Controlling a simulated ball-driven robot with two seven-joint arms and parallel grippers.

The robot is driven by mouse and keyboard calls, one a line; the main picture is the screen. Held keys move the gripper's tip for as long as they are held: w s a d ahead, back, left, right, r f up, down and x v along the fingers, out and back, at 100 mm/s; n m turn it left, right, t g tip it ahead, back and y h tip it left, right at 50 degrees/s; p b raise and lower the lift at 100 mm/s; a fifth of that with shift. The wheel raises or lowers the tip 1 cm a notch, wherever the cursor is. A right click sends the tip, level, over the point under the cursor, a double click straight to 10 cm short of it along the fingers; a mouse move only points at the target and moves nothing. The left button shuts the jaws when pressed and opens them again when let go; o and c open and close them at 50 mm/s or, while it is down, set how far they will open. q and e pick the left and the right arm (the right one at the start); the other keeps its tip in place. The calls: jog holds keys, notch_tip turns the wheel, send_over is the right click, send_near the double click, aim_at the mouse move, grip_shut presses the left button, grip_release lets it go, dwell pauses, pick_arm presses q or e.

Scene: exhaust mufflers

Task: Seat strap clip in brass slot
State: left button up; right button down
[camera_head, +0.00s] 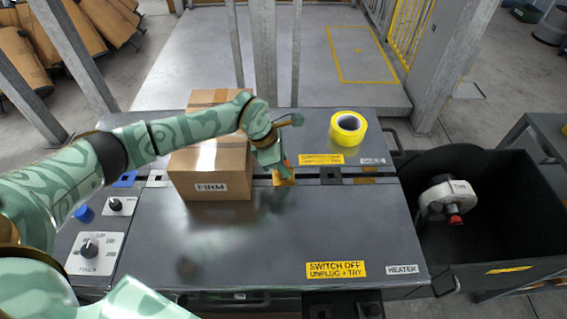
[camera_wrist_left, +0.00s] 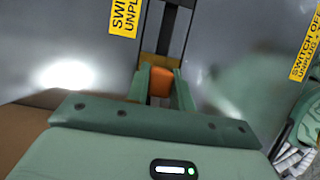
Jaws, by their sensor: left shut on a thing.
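My left gripper (camera_head: 285,172) reaches down to the grey table just right of the cardboard box. In the left wrist view its fingers (camera_wrist_left: 161,88) are shut on a small orange piece, the strap clip (camera_wrist_left: 161,82). The brass slot (camera_head: 284,181) lies directly under the fingertips, set in the dark channel across the table. It also shows in the left wrist view (camera_wrist_left: 149,61), just beyond the clip. The clip is over or at the slot; I cannot tell whether it is inside. My right gripper is not in view.
A cardboard box (camera_head: 210,170) stands close to the left of the gripper. A yellow tape roll (camera_head: 347,130) sits at the back right. A black bin (camera_head: 490,240) holding a white tool (camera_head: 440,199) is right of the table. The table's front middle is clear.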

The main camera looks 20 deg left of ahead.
pick_arm(q)
jog(key=shift+f, duration=0.45)
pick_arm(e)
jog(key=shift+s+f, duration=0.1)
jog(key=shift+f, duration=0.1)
pick_arm(q)
jog(key=o, duration=1)
jog(key=shift+r, duration=0.15)
jog(key=p+v, duration=0.5)
jog(key=v, duration=1.1)
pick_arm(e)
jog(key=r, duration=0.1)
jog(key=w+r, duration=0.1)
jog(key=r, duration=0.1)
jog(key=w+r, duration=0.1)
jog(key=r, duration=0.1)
